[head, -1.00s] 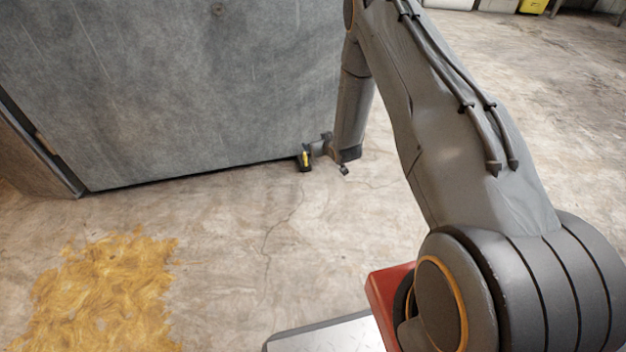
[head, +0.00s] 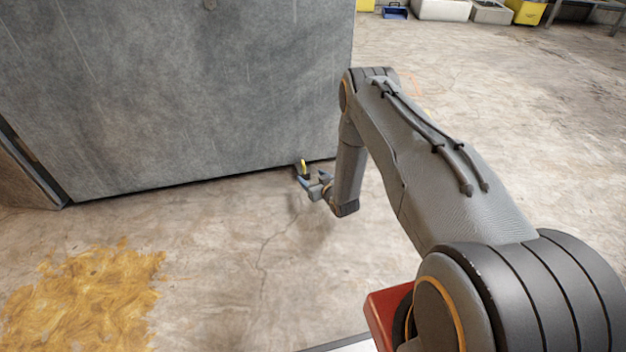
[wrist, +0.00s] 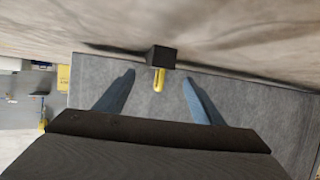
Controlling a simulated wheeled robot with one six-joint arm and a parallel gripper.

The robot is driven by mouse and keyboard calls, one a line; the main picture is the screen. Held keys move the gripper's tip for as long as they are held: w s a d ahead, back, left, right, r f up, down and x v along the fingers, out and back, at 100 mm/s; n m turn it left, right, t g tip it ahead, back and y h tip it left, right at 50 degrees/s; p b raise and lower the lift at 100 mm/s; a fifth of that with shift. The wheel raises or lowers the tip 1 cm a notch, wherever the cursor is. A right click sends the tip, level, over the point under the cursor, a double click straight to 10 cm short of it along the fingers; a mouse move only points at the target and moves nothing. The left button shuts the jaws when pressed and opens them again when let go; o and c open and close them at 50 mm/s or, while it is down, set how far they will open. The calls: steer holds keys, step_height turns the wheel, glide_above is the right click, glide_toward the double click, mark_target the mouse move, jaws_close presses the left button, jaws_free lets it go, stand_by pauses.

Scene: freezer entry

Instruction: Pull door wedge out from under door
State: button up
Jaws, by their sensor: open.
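The door wedge (head: 304,168) is a small dark block with a yellow strip or handle. It sits on the floor at the bottom edge of the grey door (head: 190,90), near its right corner. My gripper (head: 312,183) is low beside the wedge, on the near side of the door. In the wrist view the picture looks inverted, with the floor at the top. There my gripper's two blue fingers (wrist: 158,88) are spread apart, with the wedge (wrist: 162,57) between and just beyond their tips. Nothing is held, and how far the wedge reaches under the door is hidden.
A yellow-brown stained patch (head: 85,295) lies on the floor at the lower left. Yellow and grey bins (head: 528,11) and a blue crate (head: 395,12) stand far back. The concrete floor in front of the door and to the right is open.

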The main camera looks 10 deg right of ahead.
mark_target(306, 172)
steer(key=b+x, duration=0.3)
steer(key=x, duration=0.4)
steer(key=shift+f+b, duration=0.1)
steer(key=shift+b, duration=0.2)
